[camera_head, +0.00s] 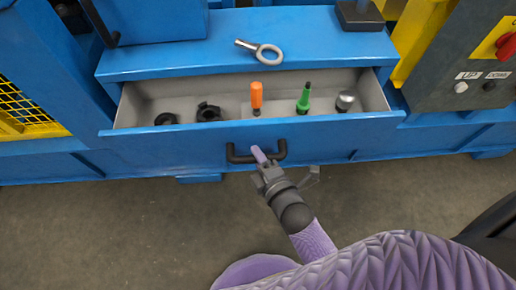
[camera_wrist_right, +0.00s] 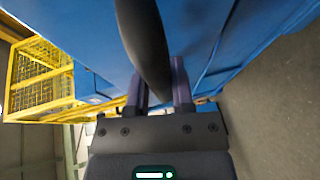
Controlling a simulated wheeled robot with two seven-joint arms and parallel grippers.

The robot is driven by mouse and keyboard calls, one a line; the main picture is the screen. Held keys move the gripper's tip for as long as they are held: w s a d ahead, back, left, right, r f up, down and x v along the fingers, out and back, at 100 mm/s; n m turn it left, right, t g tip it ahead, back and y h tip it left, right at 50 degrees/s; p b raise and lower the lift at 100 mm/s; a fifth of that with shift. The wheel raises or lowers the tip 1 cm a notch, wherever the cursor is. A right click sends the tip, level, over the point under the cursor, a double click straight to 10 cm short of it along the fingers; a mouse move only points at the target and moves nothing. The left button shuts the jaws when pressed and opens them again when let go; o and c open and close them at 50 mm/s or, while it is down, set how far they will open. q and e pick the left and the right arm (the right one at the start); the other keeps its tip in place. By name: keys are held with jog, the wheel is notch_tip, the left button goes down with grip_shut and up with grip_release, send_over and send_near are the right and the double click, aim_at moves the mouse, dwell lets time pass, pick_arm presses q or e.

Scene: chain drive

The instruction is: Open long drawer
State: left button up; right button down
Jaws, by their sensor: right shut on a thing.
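The long drawer (camera_head: 213,141) is blue with a grey inside and stands pulled out from the blue cabinet in the head view. Its black bar handle (camera_head: 240,158) is on the middle of the front. My right gripper (camera_head: 262,157) is at the handle, shut on it. In the right wrist view the dark handle (camera_wrist_right: 146,45) runs between the two purple fingers of the right gripper (camera_wrist_right: 160,88). My left gripper is not in view.
Inside the drawer lie two black parts (camera_head: 208,112), an orange-handled tool (camera_head: 257,97), a green tool (camera_head: 304,98) and a silver-topped piece (camera_head: 345,101). A ring-ended tool (camera_head: 268,53) lies on the ledge above. A control panel (camera_head: 478,65) stands right. The floor (camera_head: 130,220) in front is clear.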

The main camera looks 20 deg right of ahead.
jog(key=shift+c, duration=2.4)
grip_release()
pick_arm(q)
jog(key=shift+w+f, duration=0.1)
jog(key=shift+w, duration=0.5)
pick_arm(e)
jog(key=shift+s, duration=0.1)
pick_arm(q)
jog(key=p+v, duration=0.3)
jog(key=p, duration=0.1)
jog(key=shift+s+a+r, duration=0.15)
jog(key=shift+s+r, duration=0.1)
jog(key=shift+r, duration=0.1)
pick_arm(e)
jog(key=v, duration=0.9)
jog(key=shift+s, duration=0.35)
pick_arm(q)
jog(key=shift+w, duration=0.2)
